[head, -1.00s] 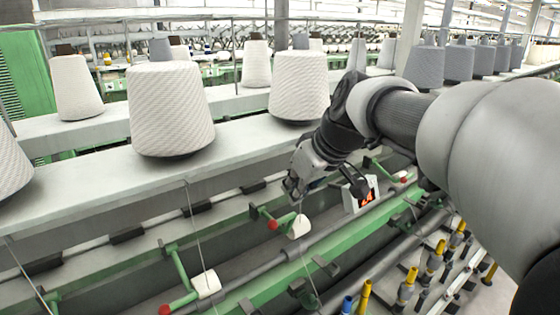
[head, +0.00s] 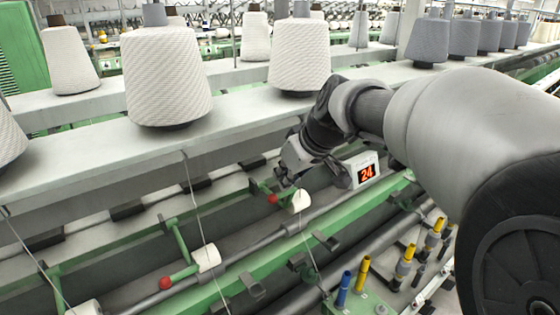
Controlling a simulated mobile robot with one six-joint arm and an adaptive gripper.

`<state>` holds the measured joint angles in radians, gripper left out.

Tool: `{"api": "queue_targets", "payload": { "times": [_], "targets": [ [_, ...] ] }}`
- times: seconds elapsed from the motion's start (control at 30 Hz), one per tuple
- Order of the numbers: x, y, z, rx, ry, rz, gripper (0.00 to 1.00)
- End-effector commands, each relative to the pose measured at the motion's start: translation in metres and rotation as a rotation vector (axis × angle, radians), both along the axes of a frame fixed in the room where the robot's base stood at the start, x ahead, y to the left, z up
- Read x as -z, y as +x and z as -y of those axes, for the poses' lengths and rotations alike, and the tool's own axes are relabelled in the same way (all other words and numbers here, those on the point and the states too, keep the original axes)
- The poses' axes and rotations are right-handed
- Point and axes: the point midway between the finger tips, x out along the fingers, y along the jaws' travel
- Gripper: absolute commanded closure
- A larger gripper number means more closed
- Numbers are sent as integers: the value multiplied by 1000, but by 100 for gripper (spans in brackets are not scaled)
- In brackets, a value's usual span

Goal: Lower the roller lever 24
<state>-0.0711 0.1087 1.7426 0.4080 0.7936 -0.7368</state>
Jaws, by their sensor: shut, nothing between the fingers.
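The display reading 24 (head: 367,174) is a small white box with red digits, just right of my gripper. A green lever with a red ball end (head: 272,199) and a white roller (head: 299,201) sits below and left of the display. My gripper (head: 281,180) is shut and empty, close above the red ball. Whether it touches the lever cannot be told. Part of the lever behind the fingers is hidden.
Another green lever with a red ball (head: 166,283) and a white roller (head: 206,258) is at lower left. Large yarn cones (head: 166,78) stand on the shelf behind. Thin yarns hang down in front. Colored bobbins (head: 362,275) stand at lower right.

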Motion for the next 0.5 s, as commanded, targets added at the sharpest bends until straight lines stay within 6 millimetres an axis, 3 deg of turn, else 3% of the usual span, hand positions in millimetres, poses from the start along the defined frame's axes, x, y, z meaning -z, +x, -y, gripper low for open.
{"api": "queue_targets", "payload": {
  "times": [0.1,0.5],
  "targets": [
    [13,-3,3,3,18,25,100],
    [30,-13,10,2,77,114,100]
  ]
}}
